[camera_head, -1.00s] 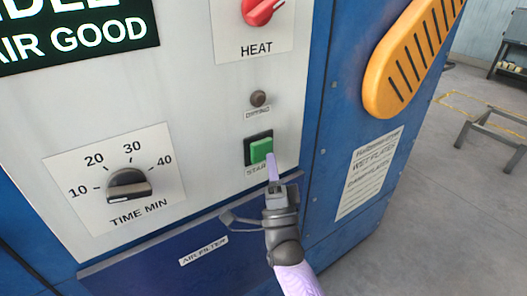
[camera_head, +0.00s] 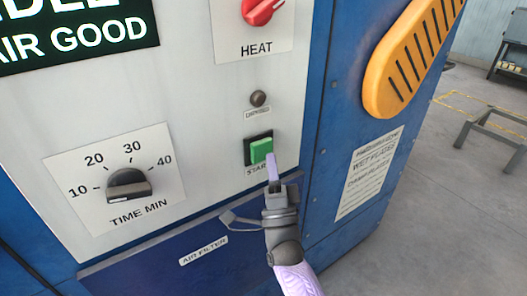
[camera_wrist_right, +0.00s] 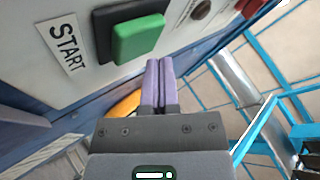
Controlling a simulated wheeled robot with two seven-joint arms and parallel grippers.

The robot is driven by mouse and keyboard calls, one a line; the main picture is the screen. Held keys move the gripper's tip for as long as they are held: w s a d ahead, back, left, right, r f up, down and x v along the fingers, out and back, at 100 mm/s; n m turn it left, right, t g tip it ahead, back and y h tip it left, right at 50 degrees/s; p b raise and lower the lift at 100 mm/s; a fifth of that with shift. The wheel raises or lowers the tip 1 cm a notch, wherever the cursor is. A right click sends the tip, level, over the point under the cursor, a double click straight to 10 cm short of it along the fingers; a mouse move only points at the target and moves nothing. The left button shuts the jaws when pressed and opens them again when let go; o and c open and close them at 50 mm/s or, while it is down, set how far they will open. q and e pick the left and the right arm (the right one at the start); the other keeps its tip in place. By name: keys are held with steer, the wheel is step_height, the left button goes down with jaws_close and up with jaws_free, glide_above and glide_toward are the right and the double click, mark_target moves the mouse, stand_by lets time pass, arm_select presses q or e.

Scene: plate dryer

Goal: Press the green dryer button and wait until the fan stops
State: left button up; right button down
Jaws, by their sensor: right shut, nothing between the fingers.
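The green dryer button (camera_head: 261,150) sits in a black square frame on the white control panel, above a START label that my gripper partly covers. It also shows in the right wrist view (camera_wrist_right: 138,38). My right gripper (camera_head: 271,160) is shut and empty, its purple fingertips just in front of the button's lower right edge. In the right wrist view my right gripper (camera_wrist_right: 159,64) has both fingers together beside the button; I cannot tell whether they touch it. The lamp (camera_head: 259,98) above the button looks dark. My left gripper is not in view.
A red HEAT knob (camera_head: 262,10) is above and a TIME MIN dial (camera_head: 128,186) is to the left. A partly cut-off display (camera_head: 80,32) reads "AIR GOOD". An AIR FILTER panel (camera_head: 150,262) lies below. A yellow slotted guard (camera_head: 405,65) juts out at right.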

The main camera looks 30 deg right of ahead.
steer(key=shift+w+y, duration=0.1)
steer(key=shift+y, duration=0.2)
steer(key=shift+w, duration=0.3)
steer(key=shift+w+b, duration=0.1)
steer(key=shift+b, duration=0.2)
